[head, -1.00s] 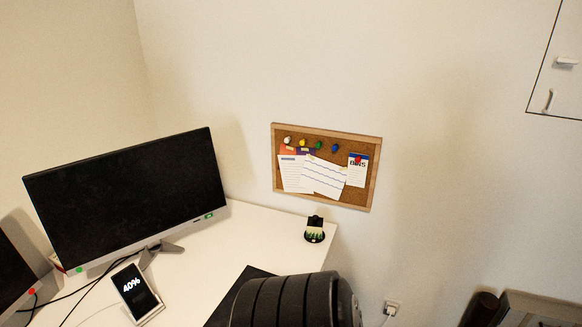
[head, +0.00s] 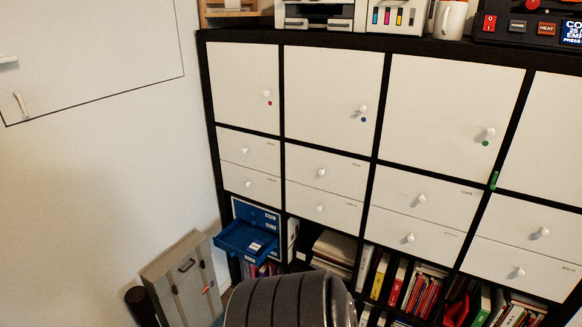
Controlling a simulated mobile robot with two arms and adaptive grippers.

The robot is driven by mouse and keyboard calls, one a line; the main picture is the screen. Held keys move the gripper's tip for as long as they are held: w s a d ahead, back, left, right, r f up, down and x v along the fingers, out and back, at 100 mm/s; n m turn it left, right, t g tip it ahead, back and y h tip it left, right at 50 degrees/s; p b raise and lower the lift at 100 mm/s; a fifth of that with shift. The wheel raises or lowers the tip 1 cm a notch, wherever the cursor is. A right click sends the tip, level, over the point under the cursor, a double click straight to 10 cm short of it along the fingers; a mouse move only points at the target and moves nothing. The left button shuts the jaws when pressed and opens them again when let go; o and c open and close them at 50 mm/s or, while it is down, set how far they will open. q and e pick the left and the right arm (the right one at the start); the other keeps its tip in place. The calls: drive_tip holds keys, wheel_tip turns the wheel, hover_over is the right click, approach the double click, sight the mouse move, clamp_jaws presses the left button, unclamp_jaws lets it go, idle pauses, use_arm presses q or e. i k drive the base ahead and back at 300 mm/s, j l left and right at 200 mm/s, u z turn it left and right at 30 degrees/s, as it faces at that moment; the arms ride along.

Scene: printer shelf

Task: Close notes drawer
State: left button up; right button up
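An open blue drawer (head: 243,238) sticks out of a small blue and white drawer unit (head: 258,214) in the lower left cubby of the black shelf. A small pale label or paper shows in the drawer. I cannot read whether its label says notes. White drawers (head: 422,198) with round knobs run across the middle of the shelf and look shut. Neither of my grippers is in view. Only a dark ribbed part of my own body shows at the bottom middle.
The black shelf frame (head: 378,110) fills the right side. A grey case (head: 183,275) leans by the wall at lower left, near the blue drawer. Printers and a mug (head: 450,18) stand on top. Books and binders (head: 402,283) fill the low cubbies.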

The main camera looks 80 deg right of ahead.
sight(234, 240)
drive_tip(key=z, duration=0.45)
drive_tip(key=j+z, duration=0.1)
drive_tip(key=z, duration=0.75)
drive_tip(key=j+z, duration=0.15)
drive_tip(key=z, duration=0.75)
